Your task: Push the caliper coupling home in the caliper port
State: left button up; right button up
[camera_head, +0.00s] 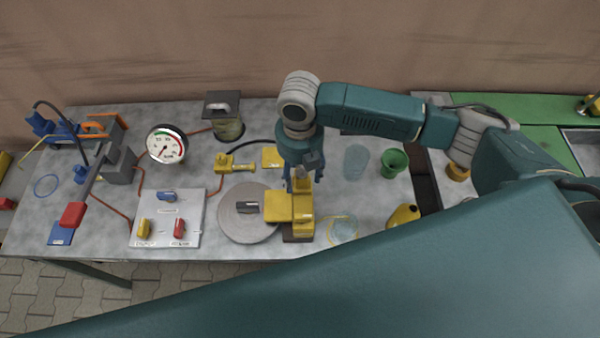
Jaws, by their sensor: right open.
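A yellow brake caliper (302,214) stands at the front of the grey bench, against the round brake disc (233,226). My right gripper (303,187) points down over the caliper's top. Its fingers are apart, one on each side of a small greyish fitting on the caliper, which may be the caliper coupling in the port. How deep it sits cannot be told, as the gripper partly covers it. My left gripper is not in view.
A round gauge (166,146) and a panel with coloured handles (167,225) stand left. A yellow fitting (233,163) lies behind the disc. A green cup (393,163), a clear cup (356,161) and a yellow bottle (403,215) are on the right. My own teal arm hides the front right.

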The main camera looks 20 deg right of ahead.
notch_tip(320, 180, up, 11)
jog(key=shift+r, duration=0.15)
dwell(0.7)
